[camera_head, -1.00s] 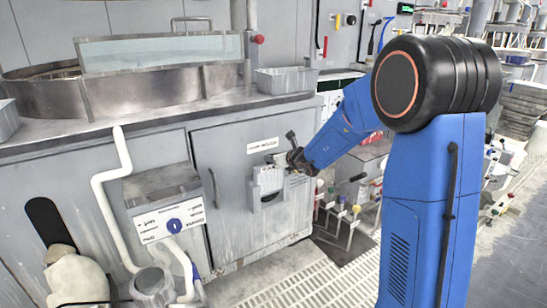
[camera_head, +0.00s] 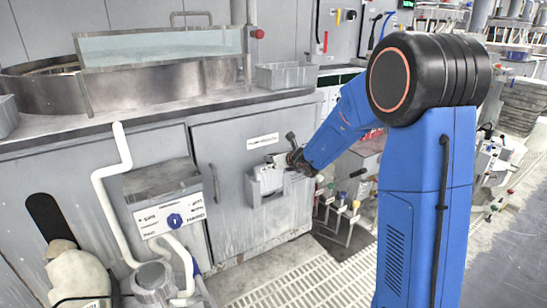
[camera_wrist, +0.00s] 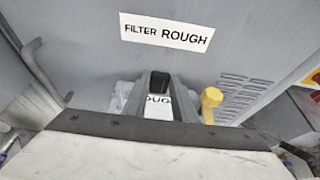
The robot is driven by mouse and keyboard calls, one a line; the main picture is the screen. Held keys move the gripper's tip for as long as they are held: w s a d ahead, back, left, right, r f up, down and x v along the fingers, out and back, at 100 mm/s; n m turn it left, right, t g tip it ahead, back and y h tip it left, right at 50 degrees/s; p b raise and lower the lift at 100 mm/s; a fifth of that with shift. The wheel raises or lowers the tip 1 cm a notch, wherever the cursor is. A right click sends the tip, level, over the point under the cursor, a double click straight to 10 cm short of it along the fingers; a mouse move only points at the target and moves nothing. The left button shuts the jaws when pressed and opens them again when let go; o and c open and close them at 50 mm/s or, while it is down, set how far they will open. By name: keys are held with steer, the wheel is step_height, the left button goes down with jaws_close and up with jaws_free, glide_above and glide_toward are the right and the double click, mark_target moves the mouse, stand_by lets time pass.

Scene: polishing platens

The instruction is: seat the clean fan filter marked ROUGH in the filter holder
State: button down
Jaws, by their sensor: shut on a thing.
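The pale fan filter (camera_head: 267,179) is at the grey filter holder (camera_head: 254,197) on the front of the grey cabinet, upright between the holder's sides. I cannot tell how deep it sits. My gripper (camera_head: 283,161) is shut on the filter's top from the right. In the wrist view, my gripper (camera_wrist: 160,90) is shut in front of the cabinet, and a white label with part of the word ROUGH shows between the fingers on the filter (camera_wrist: 158,106). A sign reading FILTER ROUGH (camera_wrist: 167,32) is on the cabinet above. The holder's lower part is hidden in the wrist view.
A control box (camera_head: 165,205) with a blue knob and white pipes (camera_head: 108,180) stand left of the holder. A yellow-tipped handle (camera_wrist: 211,104) shows right of the fingers. Coloured valves (camera_head: 342,200) stand to the right. White floor grating (camera_head: 300,275) lies below, with open floor at far right.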

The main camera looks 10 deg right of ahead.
steer(key=shift+f, duration=1.7)
steer(key=c, duration=1.4)
jaws_free()
steer(key=v, duration=1.7)
steer(key=shift+s+r, duration=0.1)
steer(key=shift+s, duration=0.1)
